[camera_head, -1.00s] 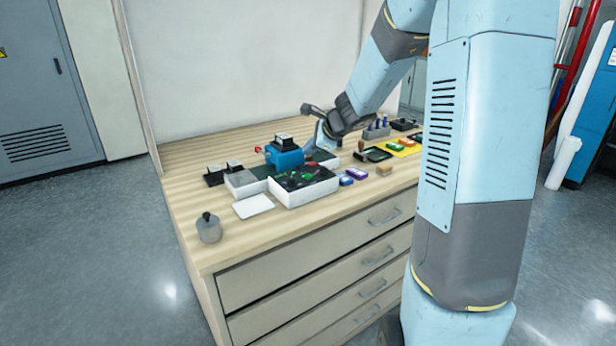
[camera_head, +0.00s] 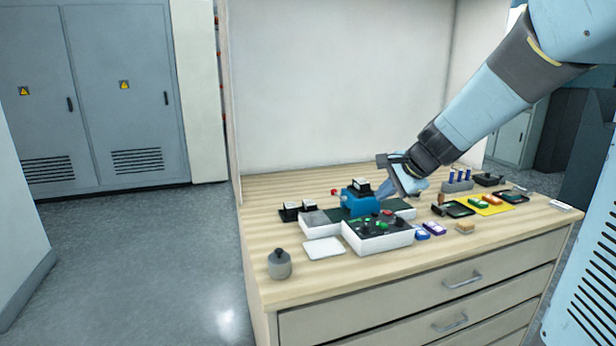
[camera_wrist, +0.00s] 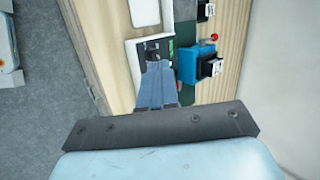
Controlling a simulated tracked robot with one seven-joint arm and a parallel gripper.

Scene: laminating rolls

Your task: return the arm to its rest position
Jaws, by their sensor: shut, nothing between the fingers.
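My gripper (camera_head: 384,190) is at the end of my arm, over the workbench, just right of a blue device with a red knob (camera_head: 361,202). In the wrist view my gripper (camera_wrist: 152,104) shows as two blue fingers closed together, with nothing between them. Its tips are over or close to the white control box (camera_wrist: 150,48); I cannot tell if they touch it. In the head view the same white control box (camera_head: 378,240) has green and red buttons. My arm reaches in from the upper right.
The wooden bench top (camera_head: 370,278) holds a grey lidded pot (camera_head: 279,265), a white plate (camera_head: 324,247), black blocks (camera_head: 290,211), a yellow mat (camera_head: 497,208) and a rack with blue items (camera_head: 458,183). A pale wall (camera_head: 340,80) stands behind.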

